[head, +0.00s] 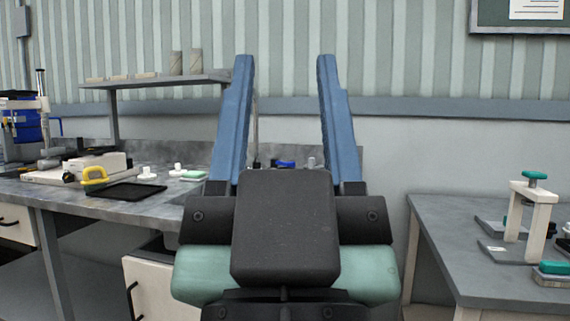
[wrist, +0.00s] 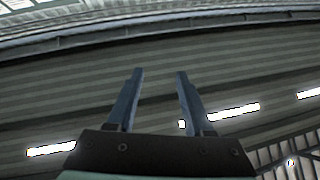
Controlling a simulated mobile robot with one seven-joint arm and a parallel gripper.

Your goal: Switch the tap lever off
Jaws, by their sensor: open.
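My gripper (head: 284,62) fills the middle of the head view, its two long blue fingers raised and spread apart with nothing between them. In the wrist view my gripper (wrist: 159,72) also shows open and empty, against the ceiling. Between the fingers, low at the back of the left bench, a small blue piece (head: 286,164) shows, possibly the tap lever; I cannot tell its position. A thin upright grey pipe (head: 255,130) beside the left finger may be the tap spout. My gripper hides most of this area, and the fingers appear apart from it.
The left bench (head: 110,205) bears a yellow-handled tool (head: 95,178), a black tray (head: 130,192) and small white pieces. A shelf (head: 160,82) stands behind. The right table (head: 440,235) holds a white press-like stand (head: 520,225). A gap separates bench and table.

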